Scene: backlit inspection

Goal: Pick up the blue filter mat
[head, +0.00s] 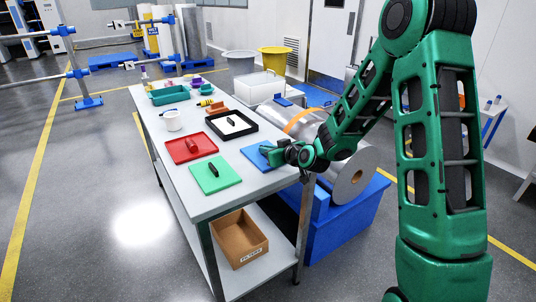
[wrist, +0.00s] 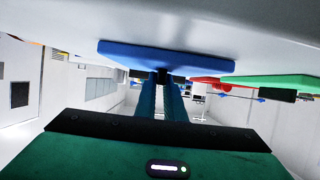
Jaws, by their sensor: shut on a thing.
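The blue filter mat (head: 254,156) is at the right edge of the white table, to the right of the red and green mats. My gripper (head: 272,153) reaches over it from the right and hides part of it. In the wrist view the blue mat (wrist: 165,54) shows as a flat slab against the pale tabletop. The two fingers (wrist: 161,78) are shut on a dark grip at the middle of the mat. I cannot tell whether the mat touches the table.
A white mug (head: 173,121) and a teal bin (head: 168,97) stand farther back. A cardboard box (head: 229,246) sits on the lower shelf.

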